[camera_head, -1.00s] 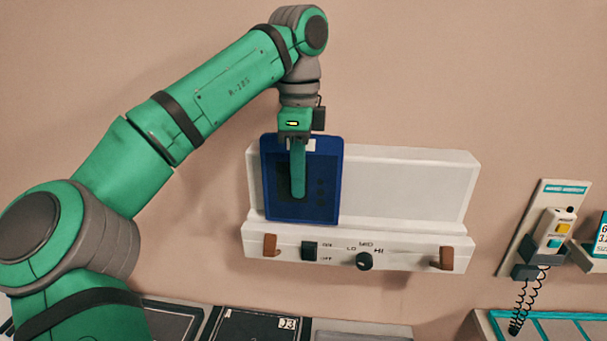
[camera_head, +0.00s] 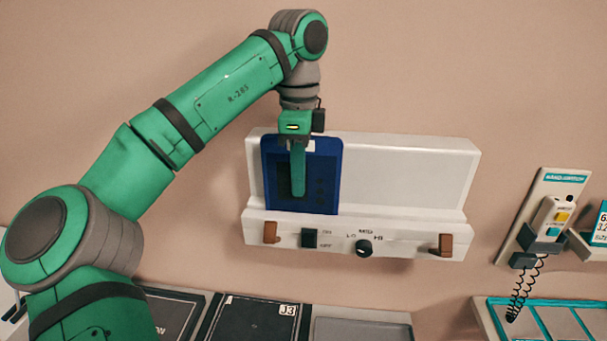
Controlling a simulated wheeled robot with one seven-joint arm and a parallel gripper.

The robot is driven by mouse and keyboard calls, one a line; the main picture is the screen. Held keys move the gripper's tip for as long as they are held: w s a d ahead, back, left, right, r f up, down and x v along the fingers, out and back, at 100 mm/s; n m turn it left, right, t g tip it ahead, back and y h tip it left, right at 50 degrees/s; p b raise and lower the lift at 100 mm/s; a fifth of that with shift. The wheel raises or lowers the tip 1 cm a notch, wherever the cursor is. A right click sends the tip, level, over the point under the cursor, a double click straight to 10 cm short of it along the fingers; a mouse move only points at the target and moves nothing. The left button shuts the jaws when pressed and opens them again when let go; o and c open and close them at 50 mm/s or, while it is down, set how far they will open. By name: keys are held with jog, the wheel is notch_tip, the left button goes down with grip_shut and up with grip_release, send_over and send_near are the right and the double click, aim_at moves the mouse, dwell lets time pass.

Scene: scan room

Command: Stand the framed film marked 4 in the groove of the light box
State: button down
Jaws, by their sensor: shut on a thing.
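The framed film (camera_head: 324,185) has a blue frame and a dark middle. It stands upright at the left part of the white light box (camera_head: 405,185), in front of its panel. Its lower edge is at the ledge; I cannot tell whether it sits down in the groove. My gripper (camera_head: 298,192) points down over the film and is shut on it. A finger covers part of the film's face. A white label shows by the gripper at the film's top, but its mark is not readable.
The ledge has brown clips (camera_head: 270,232) at both ends, a switch (camera_head: 309,238) and a knob (camera_head: 363,248). A handset (camera_head: 548,222) with a coiled cord hangs at right. The light box's right half is clear.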

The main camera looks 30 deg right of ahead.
jog(key=c, duration=1.8)
grip_release()
jog(key=shift+r, duration=0.1)
jog(key=shift+r, duration=3.9)
jog(key=shift+d, duration=0.1)
